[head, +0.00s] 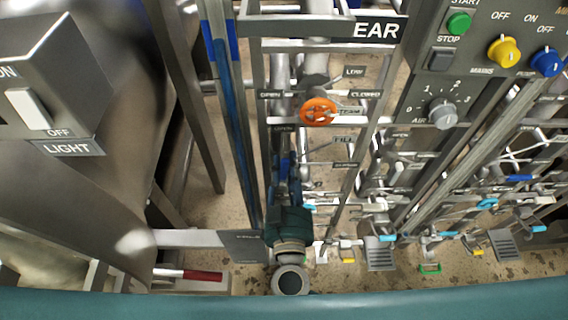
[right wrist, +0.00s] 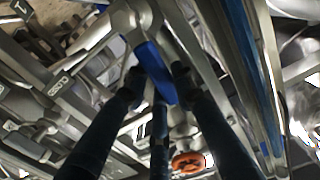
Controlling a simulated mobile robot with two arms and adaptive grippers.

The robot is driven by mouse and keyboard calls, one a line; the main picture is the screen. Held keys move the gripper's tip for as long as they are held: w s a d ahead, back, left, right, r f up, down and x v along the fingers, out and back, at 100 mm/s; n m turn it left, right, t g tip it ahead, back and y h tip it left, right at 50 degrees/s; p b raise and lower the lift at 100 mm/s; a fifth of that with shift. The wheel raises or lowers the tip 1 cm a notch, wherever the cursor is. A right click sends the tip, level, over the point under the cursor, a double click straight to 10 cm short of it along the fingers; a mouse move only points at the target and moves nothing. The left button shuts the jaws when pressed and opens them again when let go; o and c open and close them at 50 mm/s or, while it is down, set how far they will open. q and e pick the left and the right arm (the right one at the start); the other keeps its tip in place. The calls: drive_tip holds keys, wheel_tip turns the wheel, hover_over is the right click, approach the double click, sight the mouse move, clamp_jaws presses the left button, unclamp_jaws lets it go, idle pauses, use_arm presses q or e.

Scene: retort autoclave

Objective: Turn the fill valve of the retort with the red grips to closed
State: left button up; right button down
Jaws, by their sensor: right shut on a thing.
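My right gripper (head: 287,178) reaches up into the pipework at the middle of the head view, below the orange steam handwheel (head: 318,112). In the right wrist view its dark fingers (right wrist: 158,82) are closed around a blue lever grip (right wrist: 152,64) on a grey metal valve. A FILL label (head: 343,140) stands just right of the gripper, with small labels above and below it. My arm and gripper hide much of the lever in the head view. A red grip (head: 203,275) on a bar shows at the lower left. My left gripper is not in view.
A tall blue-edged post (head: 232,130) stands close left of the gripper. A grey control panel (head: 480,70) with coloured knobs is at the upper right. More pipes, labels and blue levers (head: 380,238) crowd the right. A LIGHT switch box (head: 65,100) is at the left.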

drive_tip(key=d+m, duration=0.1)
drive_tip(key=d+f+m, duration=0.1)
drive_tip(key=m, duration=0.1)
drive_tip(key=d+m, duration=0.1)
drive_tip(key=m, duration=0.1)
drive_tip(key=shift+d+f, duration=0.15)
drive_tip(key=shift+f, duration=0.15)
drive_tip(key=d+f+m, duration=0.1)
drive_tip(key=m, duration=0.2)
drive_tip(key=shift+d+f, duration=0.15)
drive_tip(key=shift+f, duration=0.05)
drive_tip(key=f+m+b, duration=0.1)
drive_tip(key=d+m+b, duration=0.1)
drive_tip(key=shift+f+m, duration=0.35)
drive_tip(key=shift+m, duration=0.05)
drive_tip(key=shift+d+f+m+b, duration=0.15)
drive_tip(key=shift+f+m+b, duration=0.4)
drive_tip(key=shift+m, duration=0.35)
drive_tip(key=shift+d+f+m+b, duration=0.15)
drive_tip(key=shift+f+m+b, duration=0.6)
drive_tip(key=shift+m, duration=0.35)
drive_tip(key=shift+s+f+m+b, duration=0.1)
drive_tip(key=shift+f+m+b, duration=0.4)
drive_tip(key=shift+m+b, duration=0.45)
